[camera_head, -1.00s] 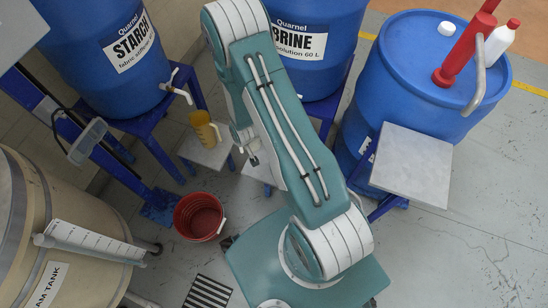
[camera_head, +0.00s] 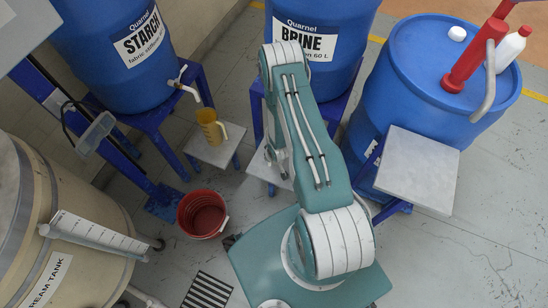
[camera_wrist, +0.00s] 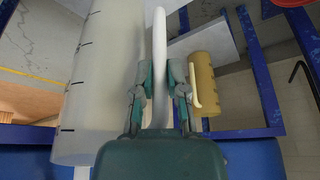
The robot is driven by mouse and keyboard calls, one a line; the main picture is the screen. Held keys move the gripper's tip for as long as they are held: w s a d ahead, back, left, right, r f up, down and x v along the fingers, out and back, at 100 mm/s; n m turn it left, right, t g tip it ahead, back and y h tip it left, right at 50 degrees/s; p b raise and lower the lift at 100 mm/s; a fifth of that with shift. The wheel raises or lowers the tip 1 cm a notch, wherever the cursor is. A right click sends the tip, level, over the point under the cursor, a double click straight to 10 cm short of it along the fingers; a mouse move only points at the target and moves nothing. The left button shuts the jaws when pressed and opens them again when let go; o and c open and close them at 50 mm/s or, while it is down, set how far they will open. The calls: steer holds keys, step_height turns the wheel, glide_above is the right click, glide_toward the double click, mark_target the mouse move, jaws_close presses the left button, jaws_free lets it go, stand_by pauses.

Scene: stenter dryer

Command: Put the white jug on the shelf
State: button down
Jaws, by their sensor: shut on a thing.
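The white jug (camera_wrist: 108,80) is a pale, tall vessel with dark graduation marks, at the left of the wrist view. My gripper (camera_wrist: 162,85) is shut on its upright white handle. In the head view my arm hides the jug and most of the gripper. Several light grey slabs could be the shelf; I cannot tell which. One (camera_head: 213,152) under the starch tap holds a yellow jug (camera_head: 209,126). Another (camera_head: 262,166) below the brine drum is partly hidden by my arm. A third (camera_head: 418,170) in front of the right blue drum looks bare.
The starch drum (camera_head: 105,60) and brine drum (camera_head: 315,45) stand at the back on blue stands. A right blue drum (camera_head: 410,85) carries a red pump (camera_head: 475,58) and a white bottle (camera_head: 508,48). A red bucket (camera_head: 203,214) sits on the floor. Floor at right is clear.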

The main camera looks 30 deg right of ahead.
steer(key=d+f, duration=0.1)
steer(key=w+d+f, duration=0.1)
steer(key=f, duration=0.1)
steer(key=w+d+f, duration=0.1)
steer(key=f, duration=0.1)
steer(key=shift+w+d+f, duration=0.1)
steer(key=shift+w+f, duration=0.05)
steer(key=shift+w, duration=0.1)
step_height(320, 180, down, 3)
steer(key=shift+f, duration=0.15)
steer(key=c, duration=0.7)
jaws_free()
